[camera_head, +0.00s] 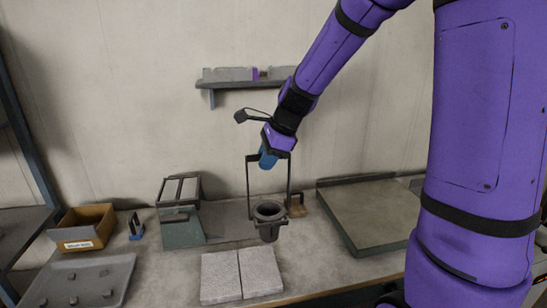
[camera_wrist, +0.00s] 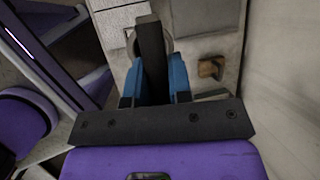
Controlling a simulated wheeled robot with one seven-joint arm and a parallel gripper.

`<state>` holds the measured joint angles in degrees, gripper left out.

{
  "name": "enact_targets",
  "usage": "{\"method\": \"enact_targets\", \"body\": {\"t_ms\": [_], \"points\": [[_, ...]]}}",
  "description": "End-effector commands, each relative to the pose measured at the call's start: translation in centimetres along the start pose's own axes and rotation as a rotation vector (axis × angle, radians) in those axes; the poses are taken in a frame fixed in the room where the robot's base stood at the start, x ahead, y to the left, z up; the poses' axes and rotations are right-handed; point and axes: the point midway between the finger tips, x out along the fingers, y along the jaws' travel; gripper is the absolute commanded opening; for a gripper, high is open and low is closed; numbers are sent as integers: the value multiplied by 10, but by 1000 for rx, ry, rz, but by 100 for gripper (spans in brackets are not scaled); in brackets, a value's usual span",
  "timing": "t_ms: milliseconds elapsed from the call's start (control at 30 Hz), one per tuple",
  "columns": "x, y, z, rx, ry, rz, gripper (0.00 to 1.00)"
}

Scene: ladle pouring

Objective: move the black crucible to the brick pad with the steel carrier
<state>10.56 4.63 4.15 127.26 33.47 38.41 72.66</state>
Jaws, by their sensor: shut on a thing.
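My gripper (camera_head: 267,158) is shut on the top bar of the steel carrier (camera_head: 248,185), a dark frame with two long side arms. In the wrist view, my gripper's blue fingers (camera_wrist: 166,80) close on the dark bar of the carrier (camera_wrist: 151,45). The black crucible (camera_head: 269,222) hangs upright at the lower end of the carrier, its rim seemingly within the carrier's ring. The brick pad (camera_head: 220,277), two pale grey slabs, lies on the bench to the front left of the crucible. The crucible appears above the bench, behind the pad's right part. In the wrist view the crucible is mostly hidden.
A grey-green box with a slotted top (camera_head: 182,225) stands left of the crucible. A cardboard bin (camera_head: 84,227) and a grey tray (camera_head: 112,269) are farther left. A wide flat plate (camera_head: 370,213) lies right. A small brown block (camera_head: 297,207) sits behind the crucible.

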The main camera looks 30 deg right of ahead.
Motion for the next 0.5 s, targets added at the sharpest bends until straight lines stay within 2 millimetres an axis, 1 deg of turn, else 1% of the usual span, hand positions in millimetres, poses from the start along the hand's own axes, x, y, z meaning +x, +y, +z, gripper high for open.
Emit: {"method": "enact_targets", "body": {"t_ms": [33, 500], "points": [[1, 1, 4, -4, -1, -1, 0], [12, 11, 36, -4, 0, -1, 0]]}}
